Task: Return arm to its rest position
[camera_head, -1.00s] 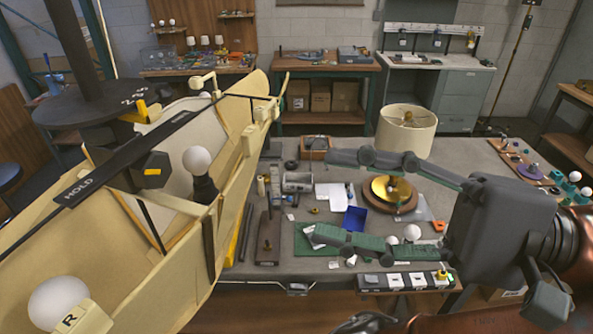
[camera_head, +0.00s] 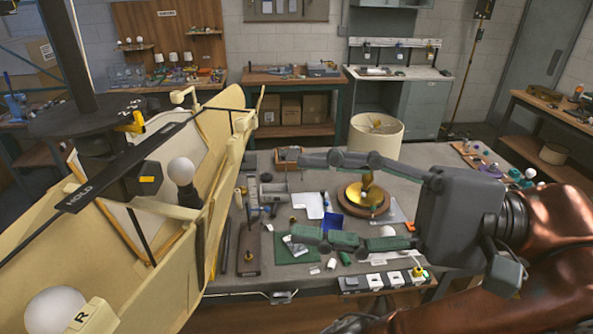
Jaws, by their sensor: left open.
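My left gripper (camera_head: 298,198) reaches in from the right on a copper-coloured arm. Its two dark, jointed fingers are spread wide, with nothing between the fingertips. It appears in front of the grey worktable (camera_head: 330,270); its height above the top is hard to judge. Behind the fingers, a brass lamp part (camera_head: 367,190) stands on a round wooden base (camera_head: 350,205). A cream lampshade (camera_head: 376,140) stands at the table's back edge. A white rounded thing, likely a bulb (camera_head: 378,258), is partly hidden by the lower finger. My right gripper is not seen.
A cream, tray-like structure marked HOLD (camera_head: 160,225) fills the left foreground and carries white bulbs (camera_head: 181,171).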

